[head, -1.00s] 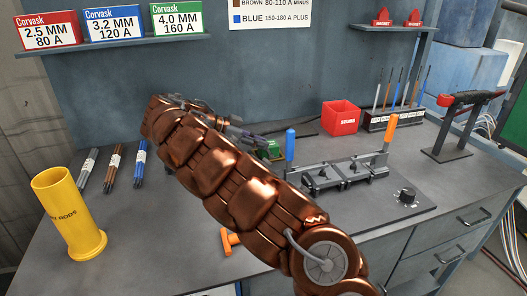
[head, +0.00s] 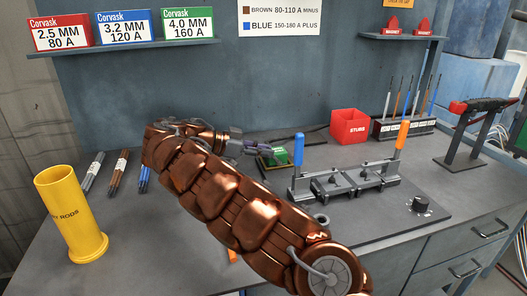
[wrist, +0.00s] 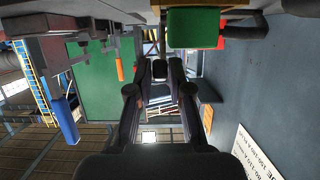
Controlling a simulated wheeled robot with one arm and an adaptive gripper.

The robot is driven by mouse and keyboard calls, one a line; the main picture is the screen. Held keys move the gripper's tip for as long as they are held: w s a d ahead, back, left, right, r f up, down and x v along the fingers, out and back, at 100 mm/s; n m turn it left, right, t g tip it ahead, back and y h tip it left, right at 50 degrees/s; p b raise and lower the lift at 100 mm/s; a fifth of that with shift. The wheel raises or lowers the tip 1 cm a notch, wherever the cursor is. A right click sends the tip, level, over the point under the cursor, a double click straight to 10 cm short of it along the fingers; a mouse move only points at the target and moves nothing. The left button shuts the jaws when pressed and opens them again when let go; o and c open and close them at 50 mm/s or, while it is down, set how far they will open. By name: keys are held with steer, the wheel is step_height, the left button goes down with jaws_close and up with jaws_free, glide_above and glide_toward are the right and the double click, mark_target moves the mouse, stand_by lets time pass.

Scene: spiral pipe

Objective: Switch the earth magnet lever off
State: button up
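My gripper (head: 264,148) is at the end of my copper-coloured arm, above the back of the bench. Its two dark fingers show in the wrist view (wrist: 160,68) with a gap between them; it looks open and no held thing is clear. A green block (head: 281,157) sits in a small tray just right of the fingertips; it is large at the top of the wrist view (wrist: 193,28). No lever is clearly visible on it, and I cannot tell whether it is the earth magnet. A sliver of an orange handle (head: 232,256) shows below my arm, the rest hidden.
A clamp fixture with a blue handle (head: 298,149) and an orange handle (head: 402,135) stands right of my gripper. A red stubs box (head: 349,127) is behind it. Red magnets (head: 393,26) sit on a shelf.

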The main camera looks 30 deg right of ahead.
steer(key=o, duration=0.4)
steer(key=shift+c, duration=0.2)
steer(key=shift+a, duration=0.15)
steer(key=shift+v, duration=1.7)
steer(key=shift+w+a+r, duration=0.15)
steer(key=shift+w+a, duration=0.05)
steer(key=shift+a, duration=0.45)
steer(key=shift+w+a+r, duration=0.25)
steer(key=shift+a+r, duration=0.3)
steer(key=shift+a, duration=0.25)
steer(key=shift+a, duration=0.3)
